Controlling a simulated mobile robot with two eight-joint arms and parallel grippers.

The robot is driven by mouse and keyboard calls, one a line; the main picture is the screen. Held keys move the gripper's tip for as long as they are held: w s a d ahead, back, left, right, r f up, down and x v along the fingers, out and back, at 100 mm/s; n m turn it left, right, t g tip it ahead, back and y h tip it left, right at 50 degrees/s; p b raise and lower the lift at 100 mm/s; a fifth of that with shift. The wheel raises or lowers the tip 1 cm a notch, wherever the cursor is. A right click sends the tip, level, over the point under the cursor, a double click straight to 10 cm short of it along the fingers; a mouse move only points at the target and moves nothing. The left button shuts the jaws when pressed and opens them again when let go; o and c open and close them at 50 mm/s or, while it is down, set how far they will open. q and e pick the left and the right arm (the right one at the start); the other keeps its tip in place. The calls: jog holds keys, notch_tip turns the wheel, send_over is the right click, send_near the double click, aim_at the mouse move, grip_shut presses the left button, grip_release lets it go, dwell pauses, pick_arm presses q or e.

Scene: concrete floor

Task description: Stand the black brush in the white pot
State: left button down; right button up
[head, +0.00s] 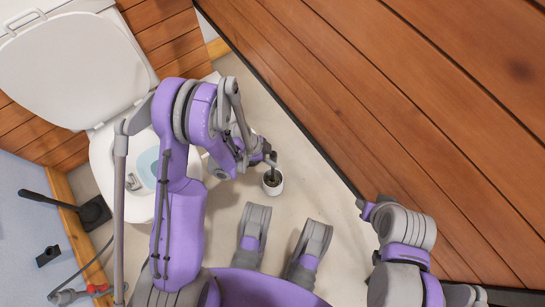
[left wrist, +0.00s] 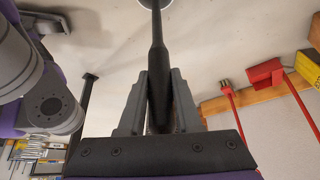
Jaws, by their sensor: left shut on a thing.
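The white pot (head: 272,190) stands on the pale floor in the head view, right of the toilet. Its dark opening faces up. My left gripper (head: 268,159) is just above the pot's rim. In the left wrist view, my left gripper (left wrist: 159,100) is shut on the black brush (left wrist: 157,42), with its thick handle between the fingers. The brush's thin shaft runs to the rounded pale pot (left wrist: 150,3) at the top edge. The brush's lower end seems to be inside the pot, but whether it touches the bottom is hidden. My right gripper (head: 364,208) is small and unclear in the head view.
A white toilet (head: 125,165) with its lid (head: 70,70) raised stands at the left. A black long-handled tool (head: 95,212) is by the left wall. A wooden wall (head: 400,110) closes off the right. Red-handled tools (left wrist: 265,72) show in the wrist view.

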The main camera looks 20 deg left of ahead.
pick_arm(q)
jog(key=c, duration=0.5)
grip_release()
jog(key=p+v, duration=0.3)
jog(key=v, duration=0.8)
dwell(0.4)
